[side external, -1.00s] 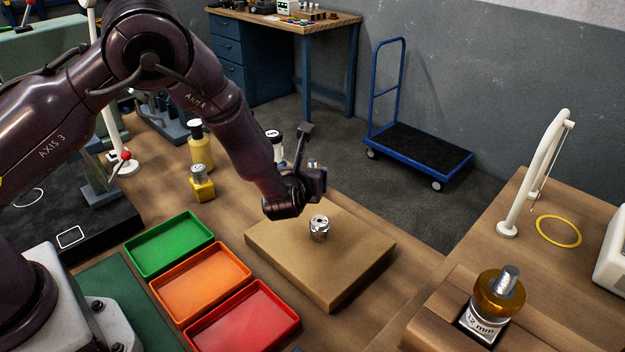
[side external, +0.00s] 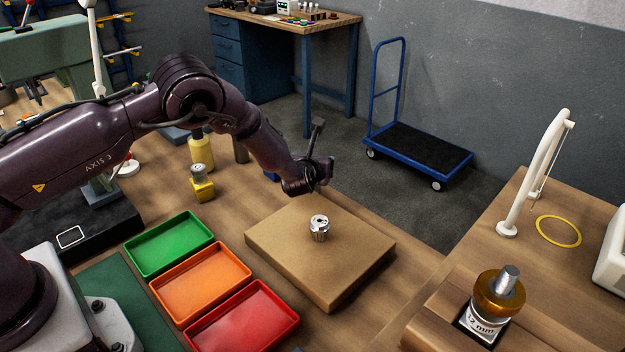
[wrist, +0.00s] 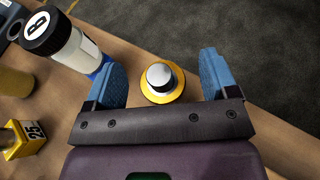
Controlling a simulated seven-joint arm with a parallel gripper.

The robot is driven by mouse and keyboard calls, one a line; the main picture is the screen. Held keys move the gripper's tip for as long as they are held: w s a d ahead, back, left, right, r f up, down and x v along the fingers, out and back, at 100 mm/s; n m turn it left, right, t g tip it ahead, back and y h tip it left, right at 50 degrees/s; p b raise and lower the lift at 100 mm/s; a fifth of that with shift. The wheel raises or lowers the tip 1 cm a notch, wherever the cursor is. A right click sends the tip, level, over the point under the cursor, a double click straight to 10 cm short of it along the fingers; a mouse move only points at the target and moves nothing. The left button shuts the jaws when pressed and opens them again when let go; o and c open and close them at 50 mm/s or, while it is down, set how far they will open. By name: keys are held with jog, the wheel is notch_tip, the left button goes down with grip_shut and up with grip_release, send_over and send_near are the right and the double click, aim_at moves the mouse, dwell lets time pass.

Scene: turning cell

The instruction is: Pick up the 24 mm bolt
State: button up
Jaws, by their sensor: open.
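My gripper (wrist: 162,60) is open in the wrist view, with one blue finger on each side. Between the fingers, in the picture, a round silver-topped piece with a yellow collar (wrist: 174,94) stands on the wooden bench; I see no gap closed on it and no size label. I cannot tell whether it is the 24 mm bolt. In the side view my wrist hides the fingertips and this piece. A silver cylindrical part (side external: 320,228) stands upright on the brown board (side external: 290,268), clear of my gripper.
A bottle with a black cap marked B (wrist: 62,42) is close to the left finger. A yellow block marked 25 (wrist: 24,140) is at lower left. Green (side external: 131,246), orange (side external: 156,288) and red (side external: 294,318) trays line the bench. A gold-collared 12 mm piece (side external: 499,291) stands right.

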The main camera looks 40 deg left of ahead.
jog(key=shift+w+a+f, duration=0.1)
jog(key=shift+w+a, duration=0.05)
jog(key=shift+w, duration=0.1)
jog(key=c, duration=1.2)
jog(key=shift+c, duration=0.5)
jog(key=shift+r, duration=0.2)
